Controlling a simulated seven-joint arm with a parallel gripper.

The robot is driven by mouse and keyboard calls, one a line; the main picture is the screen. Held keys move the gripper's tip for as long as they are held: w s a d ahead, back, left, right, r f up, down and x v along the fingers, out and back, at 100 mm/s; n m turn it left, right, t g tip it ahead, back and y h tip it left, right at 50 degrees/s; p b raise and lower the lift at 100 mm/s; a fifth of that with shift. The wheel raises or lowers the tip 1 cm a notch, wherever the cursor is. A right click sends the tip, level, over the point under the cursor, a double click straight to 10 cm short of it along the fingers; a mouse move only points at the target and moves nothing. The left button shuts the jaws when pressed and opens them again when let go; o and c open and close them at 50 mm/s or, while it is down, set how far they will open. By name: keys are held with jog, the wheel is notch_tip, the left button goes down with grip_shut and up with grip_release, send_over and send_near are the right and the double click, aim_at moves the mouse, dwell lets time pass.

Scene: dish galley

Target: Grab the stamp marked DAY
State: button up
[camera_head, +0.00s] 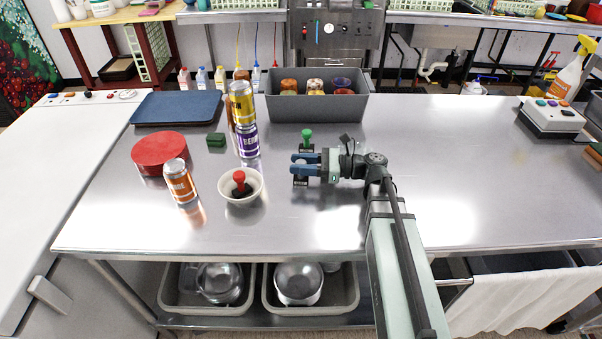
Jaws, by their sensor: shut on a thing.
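My gripper (301,165) has its blue fingers pointing left above the steel table. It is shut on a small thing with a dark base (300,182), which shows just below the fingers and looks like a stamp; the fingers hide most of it. A stamp with a green handle (306,135) and dark base stands just behind the fingers. A stamp with a red handle (239,178) is in a white bowl (225,192) left of my gripper. No marking DAY is readable on any of them.
An orange can (180,183), a red round box (150,154) and stacked cans (248,140) stand to the left. A grey bin (317,108) with several cups or jars stands behind. The table (450,170) right of my arm is clear.

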jog(key=shift+c, duration=1.4)
